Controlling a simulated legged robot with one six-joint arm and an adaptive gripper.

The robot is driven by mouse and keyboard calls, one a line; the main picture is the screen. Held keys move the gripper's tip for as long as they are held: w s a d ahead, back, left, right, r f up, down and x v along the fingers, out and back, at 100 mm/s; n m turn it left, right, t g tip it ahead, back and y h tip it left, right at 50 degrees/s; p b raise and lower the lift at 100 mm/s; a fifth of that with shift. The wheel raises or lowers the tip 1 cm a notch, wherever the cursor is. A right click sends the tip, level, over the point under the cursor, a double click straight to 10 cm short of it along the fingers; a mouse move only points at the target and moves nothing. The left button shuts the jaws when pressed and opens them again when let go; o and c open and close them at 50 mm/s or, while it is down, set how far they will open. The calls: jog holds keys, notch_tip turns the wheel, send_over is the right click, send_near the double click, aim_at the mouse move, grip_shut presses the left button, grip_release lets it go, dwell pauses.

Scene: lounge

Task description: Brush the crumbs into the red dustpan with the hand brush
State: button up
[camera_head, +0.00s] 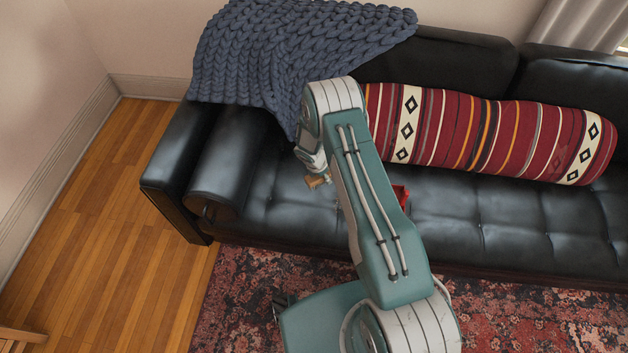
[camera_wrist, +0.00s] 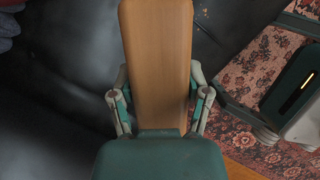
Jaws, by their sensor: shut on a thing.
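My gripper (camera_wrist: 160,100) is shut on the hand brush (camera_wrist: 157,50), with one finger on each side of its flat wooden back. In the head view the brush (camera_head: 317,182) shows as a small brown piece at the end of my arm, over the left part of the black sofa seat. Its bristles are hidden. The red dustpan (camera_head: 402,196) is on the seat to the right, mostly hidden behind my arm. A few tiny light specks, perhaps crumbs, show beside the top of the brush in the wrist view (camera_wrist: 203,12); no crumbs can be made out in the head view.
The black leather sofa (camera_head: 490,215) has a left armrest (camera_head: 222,165). A blue knitted blanket (camera_head: 265,50) hangs over its back and corner. A striped red bolster (camera_head: 500,135) lies along the backrest. A patterned rug (camera_head: 520,315) and wooden floor (camera_head: 110,250) lie in front and left.

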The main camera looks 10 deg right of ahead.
jog(key=f+n, duration=0.1)
jog(key=n, duration=0.1)
jog(key=a+n+t, duration=0.1)
jog(key=w+f+n, duration=0.1)
jog(key=n, duration=0.1)
jog(key=shift+a+f+n+y, duration=0.25)
jog(key=shift+f+n+y, duration=0.05)
jog(key=shift+y, duration=0.1)
jog(key=shift+w+a+f+n+t+y, duration=0.15)
jog(key=shift+a+f+n+t, duration=0.1)
jog(key=shift+f+n, duration=0.7)
jog(key=shift+a+f+n+t+y, duration=0.25)
jog(key=shift+f+n, duration=0.35)
jog(key=shift+f, duration=0.75)
jog(key=shift+w+a+f+n+t+y, duration=0.1)
jog(key=shift+a+f+n, duration=0.2)
jog(key=shift+f+n, duration=0.65)
